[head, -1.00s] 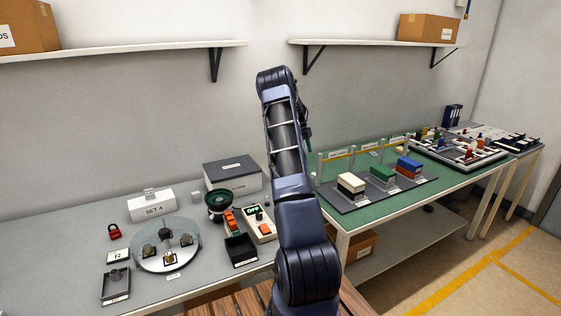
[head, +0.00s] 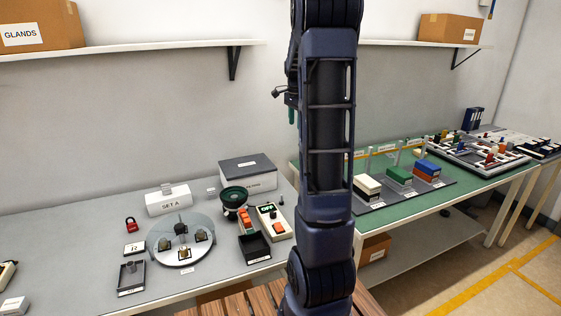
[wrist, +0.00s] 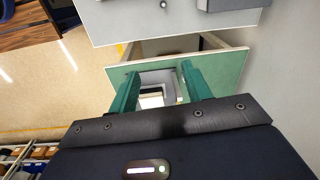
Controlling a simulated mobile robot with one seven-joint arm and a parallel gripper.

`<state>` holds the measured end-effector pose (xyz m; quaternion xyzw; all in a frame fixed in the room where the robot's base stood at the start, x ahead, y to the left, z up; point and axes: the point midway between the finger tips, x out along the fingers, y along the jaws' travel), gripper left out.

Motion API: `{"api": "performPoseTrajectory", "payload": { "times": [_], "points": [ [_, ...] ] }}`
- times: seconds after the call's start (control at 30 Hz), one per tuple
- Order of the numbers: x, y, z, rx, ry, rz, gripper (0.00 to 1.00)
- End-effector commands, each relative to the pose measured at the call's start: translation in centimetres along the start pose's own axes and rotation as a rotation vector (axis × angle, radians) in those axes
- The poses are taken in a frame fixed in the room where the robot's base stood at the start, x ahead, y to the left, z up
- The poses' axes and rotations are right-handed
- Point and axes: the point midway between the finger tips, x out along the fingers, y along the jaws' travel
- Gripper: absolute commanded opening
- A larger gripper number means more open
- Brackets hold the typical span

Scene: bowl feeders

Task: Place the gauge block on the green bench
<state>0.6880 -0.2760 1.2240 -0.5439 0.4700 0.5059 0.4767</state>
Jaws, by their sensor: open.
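The green bench (head: 400,209) stands right of centre in the head view, partly hidden behind my arm. In the wrist view a green surface (wrist: 228,72) with a pale edge lies beyond my fingers. My gripper (wrist: 160,71) shows two green fingers, apart; I make out no gauge block held between them. A pale shape between the fingers is unclear. In the head view a small green part of the gripper shows left of my arm. A small grey block (head: 211,193) stands at the back of the grey bench (head: 75,245); I cannot tell if it is the gauge block.
The grey bench holds a SET A box (head: 168,202), a round glass plate (head: 182,250), a black tray (head: 254,246) and a dark bowl (head: 234,198). A slab (head: 440,187) with several coloured blocks occupies the green bench. Bare green surface lies along its front.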

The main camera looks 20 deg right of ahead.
Motion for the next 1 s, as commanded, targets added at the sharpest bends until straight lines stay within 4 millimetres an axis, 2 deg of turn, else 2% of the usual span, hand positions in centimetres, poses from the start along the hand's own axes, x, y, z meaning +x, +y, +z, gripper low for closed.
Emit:
{"api": "performPoseTrajectory", "payload": {
  "times": [0.03, 0.2, 0.5, 0.77, 1.0],
  "points": [
    [-1.0, 1.2, 1.3, -0.057, -0.001, -0.020, 0.49],
    [-3.1, 4.9, 5.5, -0.267, 0.003, -0.075, 0.49],
    [-5.2, 12.2, 12.2, -0.642, 0.042, -0.164, 0.49],
    [-5.2, 18.9, 17.1, -0.966, 0.111, -0.228, 0.49],
    [-3.8, 24.8, 20.7, -1.249, 0.196, -0.267, 0.49]
  ]
}}
